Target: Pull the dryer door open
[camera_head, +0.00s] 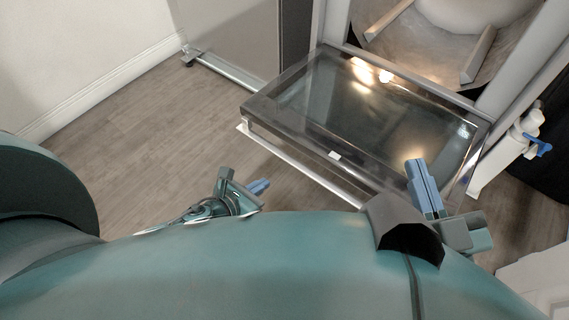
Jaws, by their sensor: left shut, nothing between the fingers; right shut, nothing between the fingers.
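The dryer door (375,118) is a dark glass panel with a grey frame. It is folded down to about level in front of the dryer (332,18), and the drum opening (400,50) shows behind it. My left gripper (262,186) is shut and empty, left of the door's near edge and apart from it. My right gripper (418,168) is shut and empty, at the door's near right part. It overlaps the door in the picture; I cannot tell whether it touches.
A grey appliance panel (245,35) stands left of the dryer. A white bottle with a blue trigger (527,135) stands at the right by a dark object (553,150). The wooden floor (150,140) at the left is clear up to the white wall (85,50).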

